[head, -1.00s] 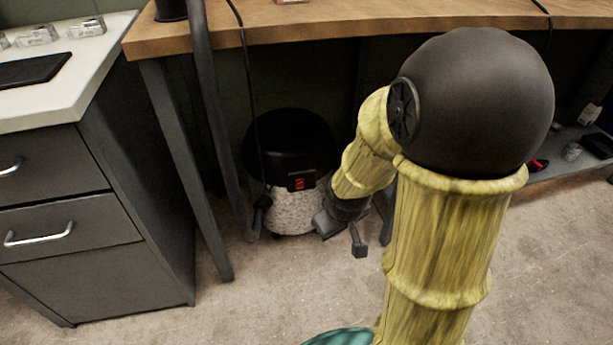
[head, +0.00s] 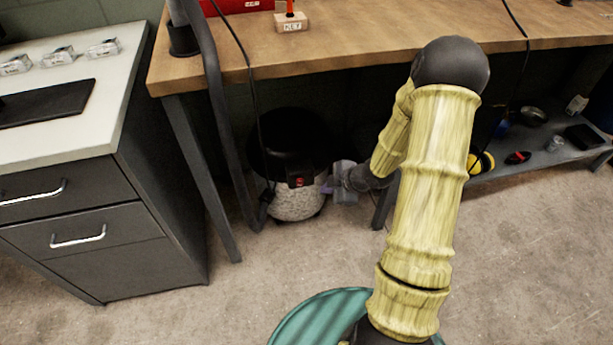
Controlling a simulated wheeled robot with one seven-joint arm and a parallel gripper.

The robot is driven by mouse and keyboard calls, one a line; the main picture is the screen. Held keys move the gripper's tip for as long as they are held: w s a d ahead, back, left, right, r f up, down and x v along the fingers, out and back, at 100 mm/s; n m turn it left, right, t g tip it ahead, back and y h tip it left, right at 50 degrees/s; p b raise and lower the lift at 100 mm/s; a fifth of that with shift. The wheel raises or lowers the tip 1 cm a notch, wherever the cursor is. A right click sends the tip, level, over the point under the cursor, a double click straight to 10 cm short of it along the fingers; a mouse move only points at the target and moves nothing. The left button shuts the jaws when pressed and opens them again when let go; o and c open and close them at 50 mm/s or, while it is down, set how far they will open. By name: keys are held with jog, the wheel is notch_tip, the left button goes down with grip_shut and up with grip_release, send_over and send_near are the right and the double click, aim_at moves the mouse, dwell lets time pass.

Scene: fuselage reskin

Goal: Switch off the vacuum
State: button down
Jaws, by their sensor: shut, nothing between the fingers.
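The vacuum (head: 288,142) stands on the floor under the wooden bench, with a black domed top and a speckled light lower body (head: 297,203). A small red switch (head: 300,182) sits on its front in a black housing; whether it is on or off is too small to tell. My gripper (head: 329,189) is just right of the vacuum's body, close to the switch, with its fingers pointing left. The fingers are shut and empty. I cannot tell whether they touch the vacuum.
A grey drawer cabinet (head: 160,210) stands at left. The bench (head: 370,50) overhangs the vacuum, with a leg (head: 203,180) and a dark hose (head: 222,120) to its left. A low shelf (head: 540,150) with small items is at right. The floor in front is clear.

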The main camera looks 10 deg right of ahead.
aim_at(300, 181)
dwell(0.3)
jog(key=w+a+f+b, duration=0.4)
jog(key=w+f, duration=0.3)
jog(key=w, duration=0.2)
jog(key=shift+f+b, duration=0.15)
jog(key=shift+b, duration=0.65)
jog(key=shift+w+r+p, duration=0.1)
jog(key=shift+r+p, duration=0.1)
jog(key=shift+p, duration=0.25)
jog(key=shift+w+f, duration=0.1)
jog(key=shift+f, duration=0.05)
jog(key=shift+r+p, duration=0.85)
jog(key=shift+p, duration=0.15)
